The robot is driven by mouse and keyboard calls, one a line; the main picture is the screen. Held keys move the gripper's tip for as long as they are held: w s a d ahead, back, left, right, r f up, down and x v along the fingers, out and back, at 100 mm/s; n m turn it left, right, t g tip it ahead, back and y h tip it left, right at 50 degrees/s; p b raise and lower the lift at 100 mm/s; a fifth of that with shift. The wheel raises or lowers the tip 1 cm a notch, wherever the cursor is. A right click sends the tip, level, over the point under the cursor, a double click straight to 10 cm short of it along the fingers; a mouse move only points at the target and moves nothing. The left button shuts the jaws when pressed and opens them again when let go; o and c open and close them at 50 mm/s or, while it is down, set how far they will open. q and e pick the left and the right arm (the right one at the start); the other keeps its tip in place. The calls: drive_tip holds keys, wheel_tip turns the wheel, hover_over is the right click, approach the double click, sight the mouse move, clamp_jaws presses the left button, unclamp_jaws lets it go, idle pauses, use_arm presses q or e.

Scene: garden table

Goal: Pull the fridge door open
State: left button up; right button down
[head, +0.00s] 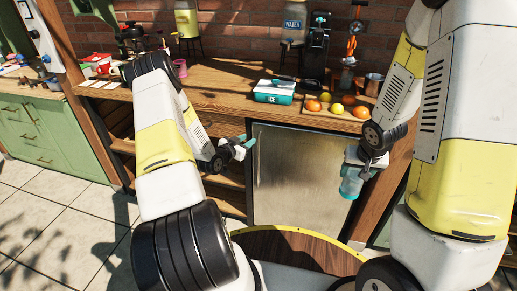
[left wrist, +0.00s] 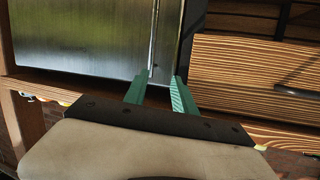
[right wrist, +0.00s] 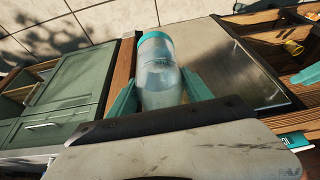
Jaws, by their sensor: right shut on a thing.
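The fridge has a closed-looking brushed steel door (head: 300,185) under the wooden counter; it also shows in the left wrist view (left wrist: 80,40). A thin vertical bar or edge strip (left wrist: 152,45) runs along the door's side there. My left gripper (head: 246,147) is beside the upper left of the door. In the left wrist view its teal fingers (left wrist: 158,88) are apart with nothing between them, near the strip's end; contact cannot be told. My right gripper (head: 362,168) is shut on a clear bottle with a teal cap (right wrist: 160,75), held in front of the fridge's right side.
On the counter (head: 220,85) stand an ice box (head: 273,95), a tray of oranges and lemons (head: 335,106) and a water dispenser (head: 294,22). Open wooden shelves (head: 225,165) flank the fridge on the left. Green cabinets (head: 45,130) stand far left. Tiled floor (head: 60,210) is clear.

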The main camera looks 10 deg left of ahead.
sight(258, 147)
use_arm(q)
drive_tip(key=s+d+f+n+t, duration=0.1)
drive_tip(key=s+f+n+t, duration=0.15)
drive_tip(key=s+f, duration=0.4)
drive_tip(key=shift+m+t, duration=0.25)
drive_tip(key=x, duration=0.8)
drive_tip(key=f+x, duration=0.1)
drive_tip(key=x, duration=0.4)
drive_tip(key=shift+a, duration=0.2)
clamp_jaws()
idle(0.6)
